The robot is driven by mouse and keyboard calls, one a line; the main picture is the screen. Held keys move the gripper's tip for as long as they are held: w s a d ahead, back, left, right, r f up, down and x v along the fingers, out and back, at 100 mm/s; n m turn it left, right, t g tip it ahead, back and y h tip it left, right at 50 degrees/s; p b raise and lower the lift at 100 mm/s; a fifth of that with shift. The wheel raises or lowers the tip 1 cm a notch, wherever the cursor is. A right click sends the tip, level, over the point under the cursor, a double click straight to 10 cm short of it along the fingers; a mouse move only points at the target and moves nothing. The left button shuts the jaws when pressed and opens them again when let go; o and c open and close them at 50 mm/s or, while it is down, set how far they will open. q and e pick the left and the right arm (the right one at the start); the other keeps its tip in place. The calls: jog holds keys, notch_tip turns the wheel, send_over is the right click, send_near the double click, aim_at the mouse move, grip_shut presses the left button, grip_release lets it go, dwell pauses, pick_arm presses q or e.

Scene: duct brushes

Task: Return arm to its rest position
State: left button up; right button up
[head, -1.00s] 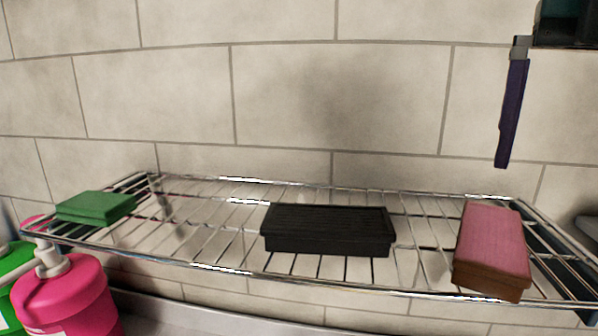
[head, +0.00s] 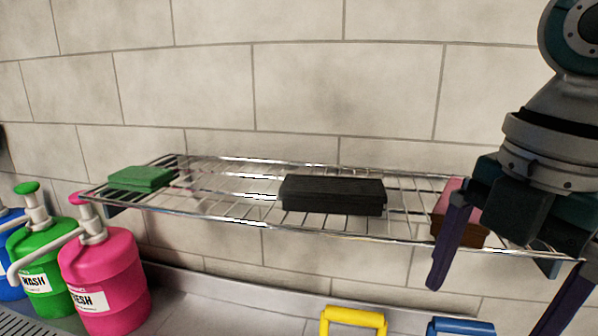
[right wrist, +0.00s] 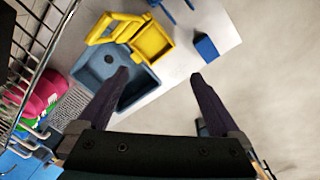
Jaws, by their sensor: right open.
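My right gripper (head: 490,311) hangs at the right of the head view, fingers pointing down and spread apart. It is in front of the right end of the wire rack (head: 240,222) and partly covers a pink and brown block (head: 455,232) lying there. In the right wrist view my right gripper (right wrist: 160,74) is open, with nothing between its two dark purple fingers. A black block (head: 333,194) lies mid-rack and a green block (head: 140,178) at its left end. My left gripper is not in view.
Pink (head: 104,280), green (head: 42,275) and blue (head: 10,250) pump bottles stand below left. A yellow handled thing (head: 352,318) and a blue one (head: 460,327) lie below the rack. The right wrist view shows a blue tray (right wrist: 108,68) and a small blue block (right wrist: 205,47).

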jog(key=s+a+f+m+t+y, duration=0.2)
jog(key=s+a+f+m, duration=0.3)
jog(key=s+f+m, duration=0.4)
jog(key=s+d+m+h, duration=0.3)
jog(key=s+d+m, duration=0.5)
jog(key=m, duration=0.5)
jog(key=w+p+v, duration=0.3)
jog(key=p+v, duration=1.1)
jog(key=shift+s+a+r+t+p, duration=0.15)
jog(key=shift+a+r+t+p, duration=0.15)
jog(key=shift+r+t, duration=0.1)
